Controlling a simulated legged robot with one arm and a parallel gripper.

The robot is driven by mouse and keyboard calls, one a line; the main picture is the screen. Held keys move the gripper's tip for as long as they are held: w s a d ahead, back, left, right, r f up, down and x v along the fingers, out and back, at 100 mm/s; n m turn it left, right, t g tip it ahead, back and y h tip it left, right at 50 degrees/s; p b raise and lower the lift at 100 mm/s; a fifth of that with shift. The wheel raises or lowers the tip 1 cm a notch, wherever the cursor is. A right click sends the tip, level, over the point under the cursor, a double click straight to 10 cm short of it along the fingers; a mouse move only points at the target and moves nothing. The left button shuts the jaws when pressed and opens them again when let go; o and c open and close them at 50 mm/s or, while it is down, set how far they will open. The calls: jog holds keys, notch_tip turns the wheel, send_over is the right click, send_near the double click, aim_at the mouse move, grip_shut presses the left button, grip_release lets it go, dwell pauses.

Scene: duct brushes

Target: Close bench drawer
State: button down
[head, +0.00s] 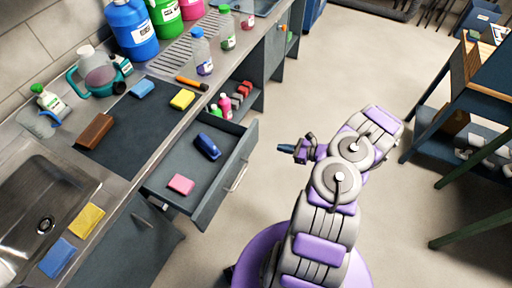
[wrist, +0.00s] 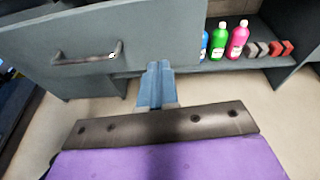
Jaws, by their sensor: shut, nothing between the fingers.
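The grey bench drawer (head: 218,185) stands pulled out from the bench in the head view. A pink sponge (head: 181,184) and a blue brush (head: 208,146) lie in it. Its metal bar handle (head: 238,176) is on the outer front. The drawer front (wrist: 150,35) and handle (wrist: 88,55) also show in the wrist view, the handle at upper left. My gripper (head: 284,148) is shut and empty, right of the drawer front and apart from it. In the wrist view my gripper (wrist: 159,68) points toward the drawer front, right of the handle; whether it touches is unclear there.
Bottles (wrist: 228,40) and small blocks stand on an open shelf (head: 250,101) right of the drawer. The bench top (head: 125,140) holds sponges, brushes and bottles; a sink (head: 40,205) is at left. A dark table (head: 480,100) stands at far right. Floor (head: 340,60) between is clear.

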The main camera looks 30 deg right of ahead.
notch_tip(320, 180, down, 2)
jog(key=s+d+m, duration=0.1)
jog(key=b, duration=0.3)
send_near(251, 143)
jog(key=shift+h, duration=0.3)
jog(key=x, duration=0.2)
jog(key=f+x, duration=0.1)
jog(key=x, duration=0.2)
jog(key=shift+f, duration=0.15)
jog(key=shift+w+a+t, duration=0.3)
jog(key=shift+w+a, duration=0.15)
jog(key=shift+w, duration=0.1)
